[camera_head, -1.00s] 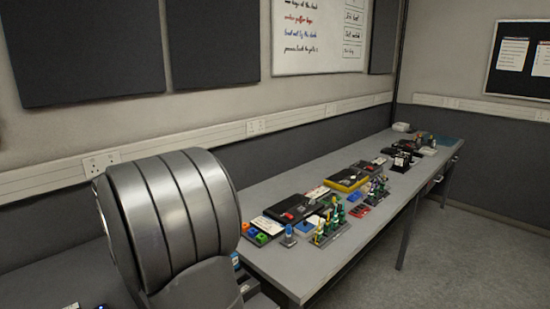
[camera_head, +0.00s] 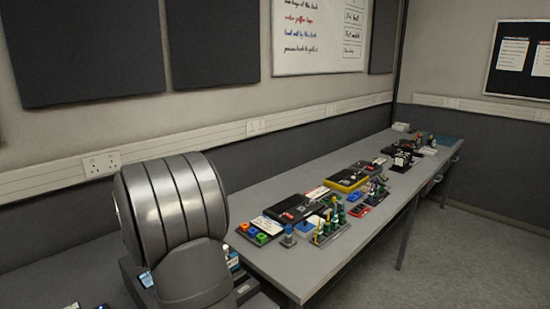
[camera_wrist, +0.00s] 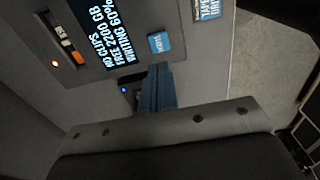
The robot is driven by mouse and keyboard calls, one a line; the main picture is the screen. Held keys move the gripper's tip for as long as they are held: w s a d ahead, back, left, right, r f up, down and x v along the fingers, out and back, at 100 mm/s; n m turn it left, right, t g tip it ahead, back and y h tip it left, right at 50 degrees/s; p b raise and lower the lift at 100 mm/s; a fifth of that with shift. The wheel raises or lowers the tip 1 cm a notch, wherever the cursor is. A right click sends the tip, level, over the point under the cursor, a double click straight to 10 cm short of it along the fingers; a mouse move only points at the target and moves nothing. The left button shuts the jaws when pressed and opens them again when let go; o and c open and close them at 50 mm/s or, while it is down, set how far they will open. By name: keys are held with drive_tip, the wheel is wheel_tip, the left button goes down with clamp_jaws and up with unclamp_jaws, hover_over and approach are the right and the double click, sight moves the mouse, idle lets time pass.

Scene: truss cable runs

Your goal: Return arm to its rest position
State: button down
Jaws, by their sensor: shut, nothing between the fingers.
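My gripper (camera_wrist: 157,74) shows in the wrist view as two blue-grey fingers pressed together, with nothing between them. The fingers point toward a dark panel with a lit text display (camera_wrist: 103,30). Their tips are near a small blue button or label (camera_wrist: 159,42); I cannot tell the gap. In the head view, the rounded grey part on the left is my own arm. My gripper is hidden there.
A long grey table (camera_head: 285,268) runs to the far right. Dark boxes, a yellow-edged case (camera_head: 346,181) and a rack of coloured tools (camera_head: 325,232) stand on it. The floor (camera_head: 470,250) right of the table is clear.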

wheel_tip(320, 180, up, 10)
idle(0.4)
drive_tip(key=shift+f, duration=0.1)
idle(1.8)
